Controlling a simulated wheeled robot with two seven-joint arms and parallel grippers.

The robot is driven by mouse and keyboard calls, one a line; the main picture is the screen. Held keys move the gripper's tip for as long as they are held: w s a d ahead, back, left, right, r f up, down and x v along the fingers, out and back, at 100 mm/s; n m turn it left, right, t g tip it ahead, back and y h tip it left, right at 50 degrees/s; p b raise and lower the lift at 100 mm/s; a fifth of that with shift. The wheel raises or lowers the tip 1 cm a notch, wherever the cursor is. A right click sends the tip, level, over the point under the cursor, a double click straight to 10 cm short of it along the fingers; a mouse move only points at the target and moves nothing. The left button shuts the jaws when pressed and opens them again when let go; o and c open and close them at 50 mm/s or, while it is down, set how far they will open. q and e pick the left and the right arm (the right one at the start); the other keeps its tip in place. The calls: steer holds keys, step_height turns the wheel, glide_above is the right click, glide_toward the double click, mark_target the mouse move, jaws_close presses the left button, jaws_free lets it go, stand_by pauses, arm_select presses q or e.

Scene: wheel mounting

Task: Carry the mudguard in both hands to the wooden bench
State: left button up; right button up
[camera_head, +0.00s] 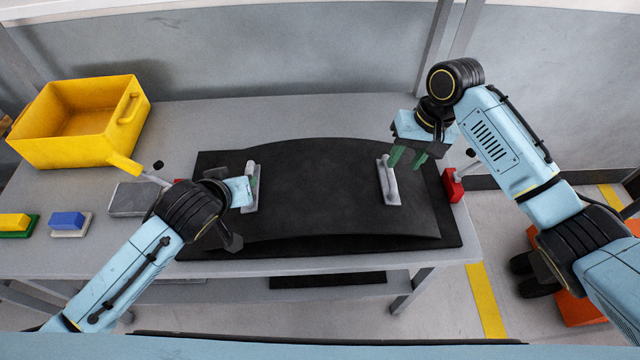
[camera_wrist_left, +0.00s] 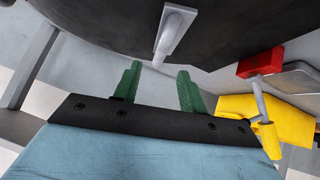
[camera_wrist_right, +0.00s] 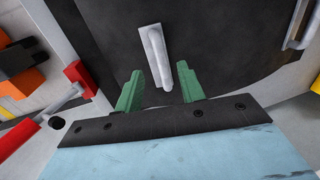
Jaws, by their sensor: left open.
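The mudguard (camera_head: 325,190) is a black curved sheet lying on a flat black mat (camera_head: 450,238) on the grey table. It has two pale grey handles, a left one (camera_head: 251,190) and a right one (camera_head: 388,181). My left gripper (camera_wrist_left: 156,82) is open at the left handle, which shows just beyond its green fingertips in the left wrist view (camera_wrist_left: 174,32). My right gripper (camera_head: 406,158) is open above and beside the right handle.
A yellow bin (camera_head: 80,122) stands at the back left of the table. A grey plate (camera_head: 132,198), a yellow block (camera_head: 14,221) and a blue block (camera_head: 67,219) lie at the left. A red clamp (camera_head: 452,186) sits at the right edge. An orange object (camera_head: 580,305) is on the floor.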

mark_target(394, 178)
arm_select(q)
steer(key=x, duration=0.8)
steer(key=shift+w+f, duration=0.1)
arm_select(e)
steer(key=f, duration=0.2)
steer(key=a+f, duration=0.1)
steer(key=f, duration=0.5)
steer(key=shift+s+a, duration=0.1)
steer(key=shift+a, duration=0.2)
arm_select(q)
steer(key=c, duration=0.9)
arm_select(e)
jaws_close()
arm_select(q)
steer(key=shift+a, duration=0.15)
arm_select(e)
steer(key=shift+d, duration=0.2)
arm_select(q)
steer(key=shift+w, duration=0.1)
arm_select(e)
steer(key=shift+w+r, duration=0.15)
steer(key=shift+w, duration=0.05)
